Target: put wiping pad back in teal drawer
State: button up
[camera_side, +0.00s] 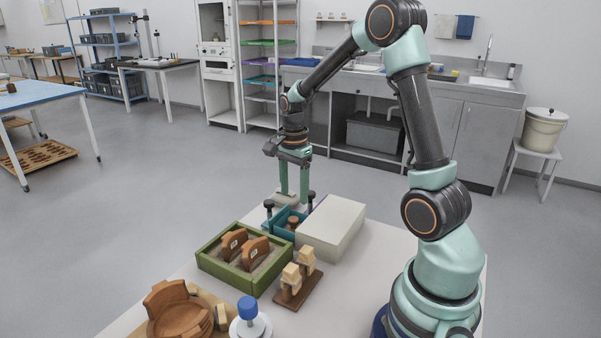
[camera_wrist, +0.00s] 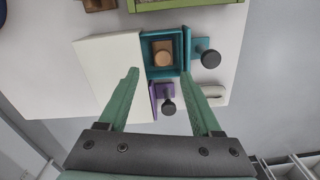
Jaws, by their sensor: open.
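The teal drawer (camera_wrist: 149,72) is pulled out from the white box (camera_wrist: 108,68); in the side view the teal drawer (camera_side: 277,228) is beside the green tray. What looks like the wiping pad (camera_wrist: 162,53), a round brown knob on a darker square base, sits inside the drawer. Its brown top also shows in the side view (camera_side: 292,221). The teal drawer's front has a black knob (camera_wrist: 210,58). My gripper (camera_wrist: 158,78) is open and empty, its green fingers pointing down. In the side view my gripper (camera_side: 294,197) hangs behind the drawer, near the table's far edge.
A purple drawer (camera_wrist: 155,98) with a black knob (camera_wrist: 168,107) is beside the teal one. A pale rounded block (camera_wrist: 211,90) lies near the table edge. A green tray (camera_side: 222,268) with brown sherds, a wooden stand (camera_side: 290,295) and a blue-topped object (camera_side: 248,308) stand nearer.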

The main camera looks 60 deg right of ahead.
jog(key=s+a+r+n+t, duration=0.2)
jog(key=a+r+n+t, duration=0.1)
jog(key=a+r+n, duration=0.7)
jog(key=s+a+r+n+t, duration=0.2)
jog(key=s+a+n, duration=0.4)
jog(key=n, duration=0.4)
jog(key=shift+a+r+t, duration=0.3)
jog(key=shift+a+r, duration=0.25)
jog(key=shift+a, duration=0.15)
